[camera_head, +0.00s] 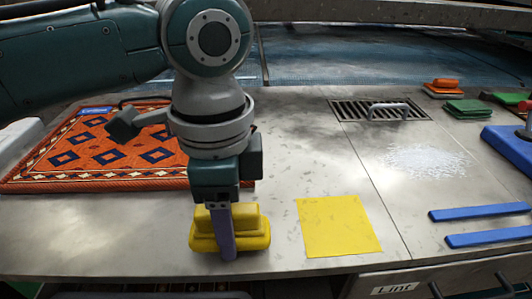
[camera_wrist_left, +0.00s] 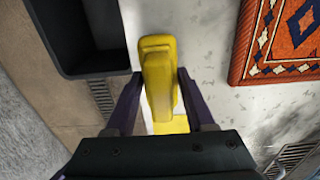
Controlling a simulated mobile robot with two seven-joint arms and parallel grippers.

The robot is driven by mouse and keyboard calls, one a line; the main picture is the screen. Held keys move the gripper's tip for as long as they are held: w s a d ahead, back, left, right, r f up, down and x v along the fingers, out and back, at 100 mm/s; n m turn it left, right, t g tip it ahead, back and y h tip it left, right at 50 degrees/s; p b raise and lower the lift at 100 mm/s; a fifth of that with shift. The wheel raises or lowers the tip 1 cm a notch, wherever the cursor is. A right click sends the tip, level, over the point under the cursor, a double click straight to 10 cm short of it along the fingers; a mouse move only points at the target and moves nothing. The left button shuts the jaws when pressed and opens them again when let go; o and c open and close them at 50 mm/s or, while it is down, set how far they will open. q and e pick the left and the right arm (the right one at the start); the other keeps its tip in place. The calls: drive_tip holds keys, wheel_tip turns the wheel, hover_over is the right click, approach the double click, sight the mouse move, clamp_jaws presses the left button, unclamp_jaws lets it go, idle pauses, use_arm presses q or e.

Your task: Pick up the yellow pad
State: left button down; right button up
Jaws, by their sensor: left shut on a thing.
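The yellow pad (camera_head: 255,236) is a block with a raised grip on top, near the front edge of the metal counter in the head view. My left gripper (camera_head: 226,240) points down over it and is shut on its raised grip. In the left wrist view the yellow pad (camera_wrist_left: 158,50) lies between the two fingers of my left gripper (camera_wrist_left: 159,82). I cannot tell whether the pad's underside touches the counter. My right gripper is not in view.
A flat yellow square (camera_head: 338,226) lies just right of the pad. An orange patterned rug (camera_head: 75,158) lies at the left. Two blue strips (camera_head: 482,212), a white powdery patch (camera_head: 428,160), a drain grate (camera_head: 350,108) and orange and green pads (camera_head: 468,108) are farther right.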

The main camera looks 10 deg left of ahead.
use_arm(q)
wheel_tip(320, 180, up, 19)
drive_tip(key=p, duration=0.3)
drive_tip(key=shift+p, duration=0.3)
drive_tip(key=c, duration=0.8)
unclamp_jaws()
drive_tip(key=shift+f, duration=0.1)
drive_tip(key=c, duration=0.6)
drive_tip(key=shift+c, duration=0.2)
